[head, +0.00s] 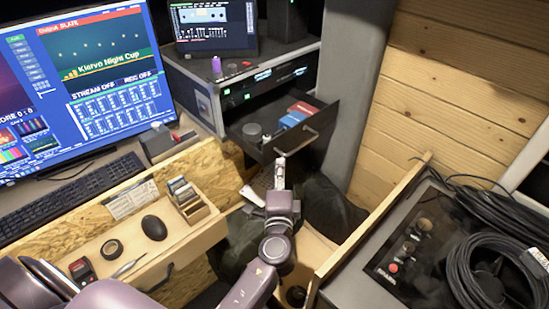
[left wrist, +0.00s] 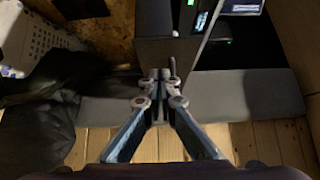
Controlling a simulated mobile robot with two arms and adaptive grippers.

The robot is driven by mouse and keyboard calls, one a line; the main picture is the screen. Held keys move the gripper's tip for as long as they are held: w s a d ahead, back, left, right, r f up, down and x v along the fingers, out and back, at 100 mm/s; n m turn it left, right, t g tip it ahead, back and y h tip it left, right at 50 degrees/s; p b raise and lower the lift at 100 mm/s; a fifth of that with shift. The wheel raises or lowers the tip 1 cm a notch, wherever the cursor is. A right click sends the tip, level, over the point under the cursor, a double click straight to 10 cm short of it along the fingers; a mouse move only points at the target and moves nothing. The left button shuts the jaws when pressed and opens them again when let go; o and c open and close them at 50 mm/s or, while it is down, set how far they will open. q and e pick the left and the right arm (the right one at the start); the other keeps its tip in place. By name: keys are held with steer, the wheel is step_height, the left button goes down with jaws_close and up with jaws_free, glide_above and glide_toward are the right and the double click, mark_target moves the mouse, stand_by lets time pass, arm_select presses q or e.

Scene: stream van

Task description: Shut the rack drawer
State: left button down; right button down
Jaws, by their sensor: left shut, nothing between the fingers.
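The rack drawer (head: 257,151) is a dark tray pulled out of the equipment rack (head: 207,103) in the head view. It holds a dark round item (head: 252,132) and red and blue boxes (head: 297,115). In the left wrist view, the shut fingertips (left wrist: 159,75) are at the lower edge of a dark panel (left wrist: 165,51), seemingly the drawer. My right gripper is not in view.
A desk drawer (head: 130,248) with a mouse (head: 154,227) and tape stands open at left. A case with knobs and coiled cables (head: 490,270) stands at right. A grey pillar (head: 362,85) is right of the rack. A dark bag (head: 332,207) lies below.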

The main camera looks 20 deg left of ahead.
mark_target(228, 131)
arm_select(q)
steer(key=shift+w+a+p, duration=0.15)
steer(key=shift+w+a, duration=0.05)
steer(key=shift+a, duration=0.35)
steer(key=shift+w+a+p, duration=0.15)
steer(key=shift+a, duration=0.4)
steer(key=w+a+b, duration=0.1)
steer(key=w+a, duration=0.1)
steer(key=a, duration=0.4)
steer(key=w+a+b, duration=0.1)
steer(key=w+a, duration=0.2)
steer(key=a, duration=0.3)
steer(key=w+a, duration=0.2)
steer(key=a, duration=0.4)
steer(key=shift+w+a+b, duration=0.35)
steer(key=shift+a+b, duration=0.05)
steer(key=shift+a+r, duration=0.2)
steer(key=shift+a+r, duration=0.1)
